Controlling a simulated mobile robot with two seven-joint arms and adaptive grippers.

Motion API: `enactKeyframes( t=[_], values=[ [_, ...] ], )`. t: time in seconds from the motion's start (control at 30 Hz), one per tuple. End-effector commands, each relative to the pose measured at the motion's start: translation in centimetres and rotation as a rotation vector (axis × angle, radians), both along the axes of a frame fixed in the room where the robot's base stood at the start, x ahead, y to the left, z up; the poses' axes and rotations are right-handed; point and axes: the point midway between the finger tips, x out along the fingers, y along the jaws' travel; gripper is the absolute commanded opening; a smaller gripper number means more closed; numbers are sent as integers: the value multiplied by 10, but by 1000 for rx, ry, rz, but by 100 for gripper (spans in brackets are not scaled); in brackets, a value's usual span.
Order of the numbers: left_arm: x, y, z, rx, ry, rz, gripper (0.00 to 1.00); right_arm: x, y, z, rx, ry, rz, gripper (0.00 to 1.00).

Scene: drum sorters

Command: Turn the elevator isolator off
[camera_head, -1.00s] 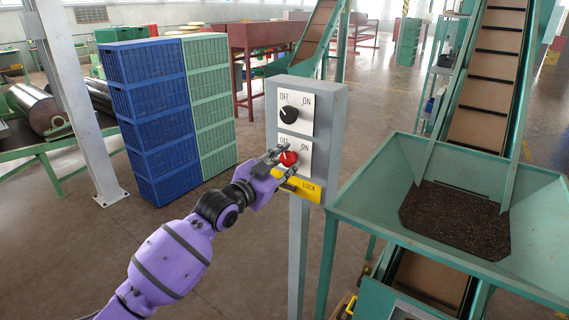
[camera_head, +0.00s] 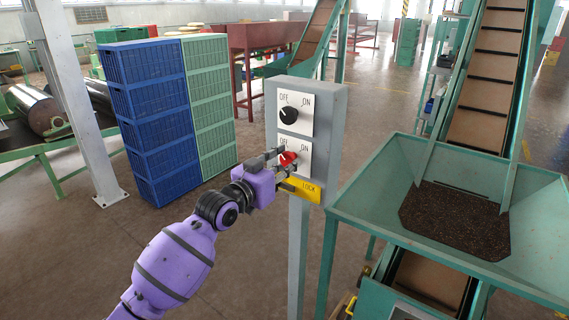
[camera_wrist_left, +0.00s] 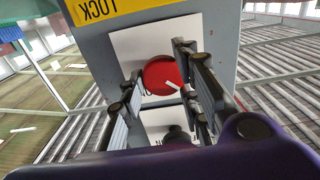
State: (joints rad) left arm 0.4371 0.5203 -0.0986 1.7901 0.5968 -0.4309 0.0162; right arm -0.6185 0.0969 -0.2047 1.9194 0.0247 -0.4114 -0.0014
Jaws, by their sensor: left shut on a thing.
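A grey post box (camera_head: 328,125) carries two rotary knobs on white OFF/ON plates. The upper black knob (camera_head: 289,115) has its white mark toward OFF. The lower red knob (camera_head: 289,157) is in the jaws of my left gripper (camera_head: 284,161), which is shut on it. In the left wrist view, which is upside down, the red knob (camera_wrist_left: 160,74) sits between both fingers. Its white mark points to the lower right there, toward the OFF side. The fingers partly hide the lower plate's lettering. My right gripper is not in view.
A yellow LOCK plate (camera_head: 302,191) is just below the red knob. A green hopper (camera_head: 365,190) with a conveyor (camera_head: 485,110) stands close on the right. Blue crates (camera_head: 152,115) and green crates (camera_head: 211,105) are stacked behind at left. The floor before the post is clear.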

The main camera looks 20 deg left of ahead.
Motion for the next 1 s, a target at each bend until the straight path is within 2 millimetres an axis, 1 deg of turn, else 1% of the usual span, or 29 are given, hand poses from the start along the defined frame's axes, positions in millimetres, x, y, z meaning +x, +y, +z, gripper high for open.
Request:
enactKeyframes(
  t=[0.03, 0.23, 0.27, 0.33, 0.37, 0.87, 1.0],
  values=[
    [-2, -6, -10, -6, 20, -9, 5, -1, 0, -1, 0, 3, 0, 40],
    [-2, -6, -9, -6, 19, -10, 5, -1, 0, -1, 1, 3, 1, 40],
    [-2, -6, -9, -5, 19, -10, 32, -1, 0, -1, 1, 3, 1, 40],
    [-2, -6, -9, -5, 19, -9, 41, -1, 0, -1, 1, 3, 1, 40],
    [-2, -6, -9, -4, 18, -9, 43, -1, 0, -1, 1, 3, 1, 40],
    [-1, -3, -5, -1, 10, -5, 43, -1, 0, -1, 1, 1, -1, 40],
    [-5, 0, -4, 1, 8, -4, 43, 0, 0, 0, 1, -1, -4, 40]
  ],
)
